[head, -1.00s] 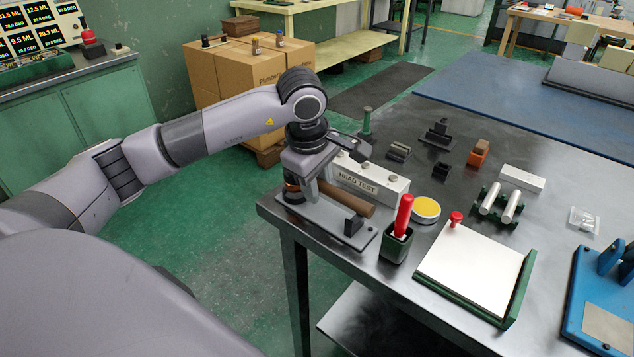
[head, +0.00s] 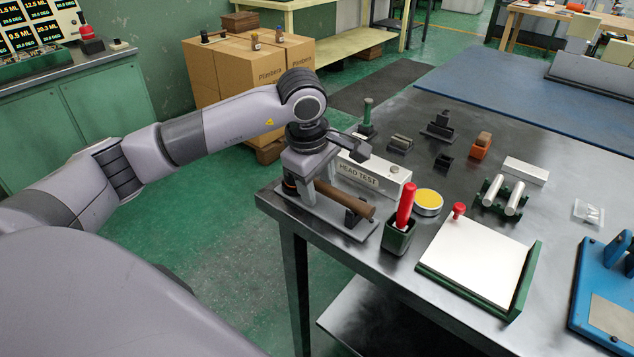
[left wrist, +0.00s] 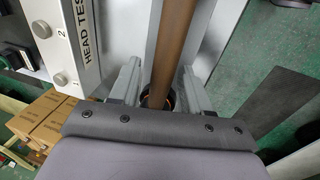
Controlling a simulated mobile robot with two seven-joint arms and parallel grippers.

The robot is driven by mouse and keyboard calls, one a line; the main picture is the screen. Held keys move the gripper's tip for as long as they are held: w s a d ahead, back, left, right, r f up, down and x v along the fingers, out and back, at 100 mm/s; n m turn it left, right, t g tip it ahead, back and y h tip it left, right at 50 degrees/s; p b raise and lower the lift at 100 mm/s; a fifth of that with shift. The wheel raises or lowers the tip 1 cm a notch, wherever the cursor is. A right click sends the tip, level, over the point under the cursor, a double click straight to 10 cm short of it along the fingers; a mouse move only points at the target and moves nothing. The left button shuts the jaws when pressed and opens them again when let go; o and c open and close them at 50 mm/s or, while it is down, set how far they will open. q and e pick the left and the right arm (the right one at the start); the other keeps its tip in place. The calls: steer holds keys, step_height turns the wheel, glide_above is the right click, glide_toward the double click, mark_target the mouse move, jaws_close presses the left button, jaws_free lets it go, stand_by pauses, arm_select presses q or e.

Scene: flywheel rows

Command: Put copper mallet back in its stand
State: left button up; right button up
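The copper mallet's brown handle (head: 342,198) lies along a grey stand plate (head: 325,221) at the near left corner of the table. The handle's free end passes over a black post (head: 356,212) on the plate. The copper-coloured head is mostly hidden under my left gripper (head: 304,189). In the left wrist view the handle (left wrist: 172,40) runs between the two fingers of my left gripper (left wrist: 160,85). Narrow gaps show beside the handle, so the fingers look open around it. My right gripper is not in view.
A white "HEAD TEST" block (head: 370,177) stands close behind the stand. A green cup with a red-handled tool (head: 398,237) is right of the stand, near a yellow-topped tin (head: 428,201). A white board (head: 478,258) lies farther right. The table's edge is just in front.

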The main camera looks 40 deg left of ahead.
arm_select(q)
steer(key=shift+o, duration=0.3)
steer(key=v, duration=0.7)
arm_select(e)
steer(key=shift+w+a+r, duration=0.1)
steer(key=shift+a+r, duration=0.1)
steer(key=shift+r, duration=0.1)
